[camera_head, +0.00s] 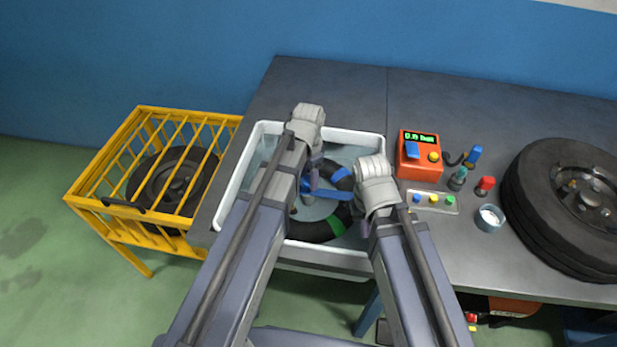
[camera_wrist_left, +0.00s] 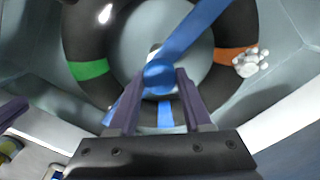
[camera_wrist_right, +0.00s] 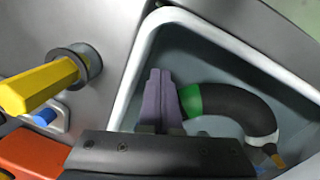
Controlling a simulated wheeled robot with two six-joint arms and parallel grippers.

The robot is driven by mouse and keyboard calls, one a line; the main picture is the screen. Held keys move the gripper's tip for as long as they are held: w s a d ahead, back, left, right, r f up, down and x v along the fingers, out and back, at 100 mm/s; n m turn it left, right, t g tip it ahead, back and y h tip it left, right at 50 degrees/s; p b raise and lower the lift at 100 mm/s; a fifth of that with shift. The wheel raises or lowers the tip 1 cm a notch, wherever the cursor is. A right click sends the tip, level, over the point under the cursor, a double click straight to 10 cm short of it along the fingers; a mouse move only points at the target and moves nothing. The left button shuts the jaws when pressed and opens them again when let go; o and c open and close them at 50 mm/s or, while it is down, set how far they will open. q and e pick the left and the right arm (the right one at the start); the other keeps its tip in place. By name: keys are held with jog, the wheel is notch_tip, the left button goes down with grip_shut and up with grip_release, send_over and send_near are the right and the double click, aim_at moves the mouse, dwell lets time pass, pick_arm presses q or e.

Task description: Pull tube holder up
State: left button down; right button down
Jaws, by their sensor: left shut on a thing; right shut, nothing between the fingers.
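The tube holder is a blue piece with long arms (camera_wrist_left: 190,35) inside the ring of a black inner tube (camera_wrist_left: 240,35). The tube has green and orange bands and lies in a white basin (camera_head: 259,137) of water. My left gripper (camera_wrist_left: 160,80) is shut on the holder's round blue hub; the holder also shows in the head view (camera_head: 328,190). My right gripper (camera_wrist_right: 160,85) is shut and empty. It is over the basin, beside the tube's green band in the right wrist view. My arms hide part of the basin in the head view.
An orange device with a display (camera_head: 420,155) and a button strip (camera_head: 430,201) are on the grey table right of the basin. A large tyre (camera_head: 560,205) lies further right. A yellow cage (camera_head: 140,207) holding a wheel stands left. White bubbles (camera_wrist_left: 250,63) lie by the orange band.

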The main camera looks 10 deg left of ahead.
dwell(0.9)
pick_arm(q)
notch_tip(320, 180, up, 8)
jog(key=p, duration=0.8)
jog(key=shift+r, duration=0.1)
jog(key=shift+w, duration=0.1)
jog(key=c, duration=0.6)
grip_release()
jog(key=shift+o, duration=1.3)
jog(key=shift+r, duration=0.1)
